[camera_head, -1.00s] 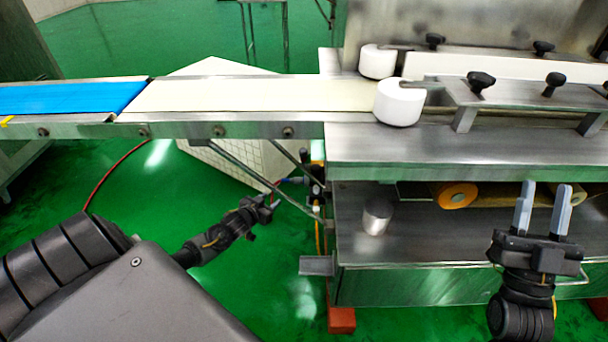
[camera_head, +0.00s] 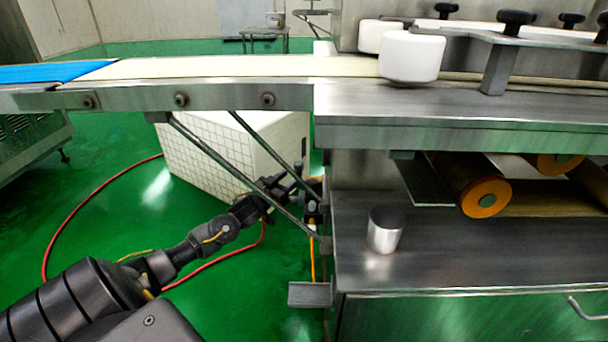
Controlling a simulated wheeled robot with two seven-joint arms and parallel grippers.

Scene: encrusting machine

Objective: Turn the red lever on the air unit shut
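The air unit (camera_head: 312,207) is a small dark fitting on the left side of the steel machine, below the conveyor, with a yellow hose hanging from it. My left gripper (camera_head: 292,178) is at the upper part of the air unit, behind a slanting conveyor strut. Its fingers are small and partly hidden, so I cannot tell whether they are open or touching anything. The red lever cannot be made out. My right gripper is out of view.
A red hose (camera_head: 62,222) curves over the green floor. Slanting struts (camera_head: 235,172) cross in front of a white gridded box (camera_head: 215,160). A metal cup (camera_head: 385,230) stands on the machine's lower shelf (camera_head: 450,255). The conveyor (camera_head: 220,95) runs above my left arm.

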